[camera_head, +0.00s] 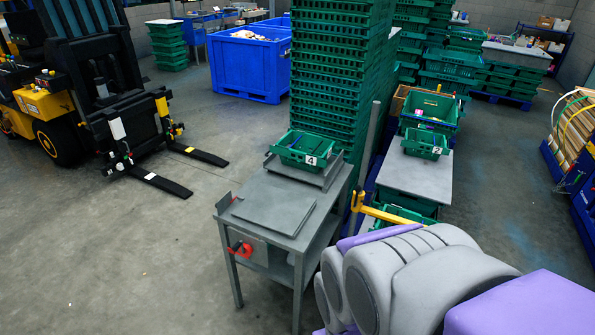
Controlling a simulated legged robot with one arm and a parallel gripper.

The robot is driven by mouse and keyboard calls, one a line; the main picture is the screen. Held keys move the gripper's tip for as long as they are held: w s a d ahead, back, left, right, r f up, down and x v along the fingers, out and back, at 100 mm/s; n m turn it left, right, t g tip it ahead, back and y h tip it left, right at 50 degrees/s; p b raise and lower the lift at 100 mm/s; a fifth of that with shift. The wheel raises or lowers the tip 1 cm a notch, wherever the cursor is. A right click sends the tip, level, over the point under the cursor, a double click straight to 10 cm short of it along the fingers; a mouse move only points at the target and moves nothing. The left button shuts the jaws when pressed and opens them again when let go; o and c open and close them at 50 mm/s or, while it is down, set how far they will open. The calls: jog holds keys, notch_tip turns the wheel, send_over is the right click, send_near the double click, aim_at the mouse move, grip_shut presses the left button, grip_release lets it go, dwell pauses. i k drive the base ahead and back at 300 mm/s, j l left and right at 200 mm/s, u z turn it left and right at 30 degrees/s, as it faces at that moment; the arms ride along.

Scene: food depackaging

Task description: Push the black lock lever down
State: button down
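A small red and black fitting (240,249) sits on the front side of the grey metal table (320,212), below the left end of its top. Its black part (234,247) looks like a lever, but it is too small to tell its angle. My gripper is not in view. Grey and purple parts of my own body fill the lower right, apart from the fitting in the picture.
A flat grey plate (274,206) and a green crate marked 4 (303,150) are on the table. Tall green crate stacks (335,75) stand behind. A yellow bar (385,214) is at the table's right. A forklift (85,80) stands left; floor in front is clear.

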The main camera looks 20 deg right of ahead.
aim_at(358, 188)
jog(key=i+j, duration=0.15)
jog(key=i, duration=0.25)
jog(key=i+j, duration=0.15)
jog(key=i, duration=0.2)
jog(key=i+j+z, duration=0.1)
jog(key=i, duration=0.3)
jog(key=i+l, duration=0.15)
jog(key=i, duration=0.3)
